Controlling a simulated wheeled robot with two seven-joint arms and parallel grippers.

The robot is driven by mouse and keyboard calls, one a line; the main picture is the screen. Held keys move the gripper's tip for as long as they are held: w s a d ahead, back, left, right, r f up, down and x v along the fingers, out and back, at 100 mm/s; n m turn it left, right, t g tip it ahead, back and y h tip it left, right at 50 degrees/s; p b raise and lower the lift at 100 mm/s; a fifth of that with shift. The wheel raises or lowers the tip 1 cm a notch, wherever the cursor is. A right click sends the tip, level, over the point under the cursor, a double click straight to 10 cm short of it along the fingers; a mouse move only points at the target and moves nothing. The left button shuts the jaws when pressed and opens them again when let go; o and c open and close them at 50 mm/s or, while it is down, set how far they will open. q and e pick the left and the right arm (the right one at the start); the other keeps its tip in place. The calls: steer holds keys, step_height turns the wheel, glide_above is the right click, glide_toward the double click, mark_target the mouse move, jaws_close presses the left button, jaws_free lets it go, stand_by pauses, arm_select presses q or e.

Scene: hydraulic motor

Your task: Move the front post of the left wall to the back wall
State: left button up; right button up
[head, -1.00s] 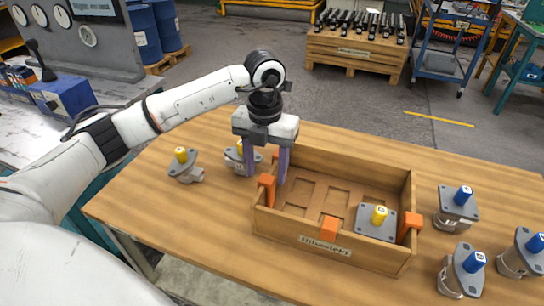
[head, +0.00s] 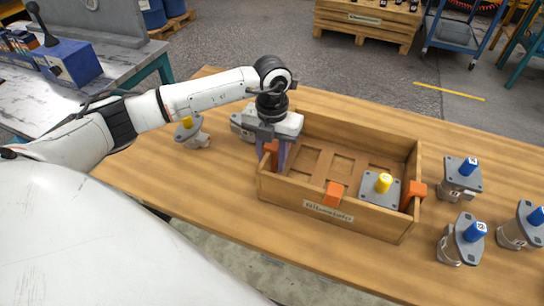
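The wooden crate (head: 306,207) stands on the table, with orange posts on its walls. The front post of the left wall (head: 271,149) is partly hidden by my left gripper (head: 275,160). The gripper points down, with its purple fingers on either side of this post. I cannot tell whether they touch or grip it. Another post is on the front wall (head: 333,194) and one on the right wall (head: 414,191). The back wall (head: 360,143) shows no post on its visible part. The back of the left wall is hidden behind the gripper. My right gripper is out of view.
A yellow-topped motor part (head: 383,184) sits in the crate's front right. Another yellow-topped part (head: 192,135) stands on the table to the left. Blue-topped parts (head: 461,178) stand right of the crate. The table (head: 220,195) is clear in front of the crate's left side.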

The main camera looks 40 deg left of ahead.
mark_target(272, 150)
arm_select(q)
jaws_close()
steer(key=shift+r, duration=0.1)
steer(key=shift+r+p, duration=0.6)
steer(key=shift+r, duration=0.05)
steer(key=shift+r+p, duration=0.6)
steer(key=shift+r, duration=0.2)
steer(key=shift+r+p, duration=2.5)
steer(key=shift+r, duration=2.2)
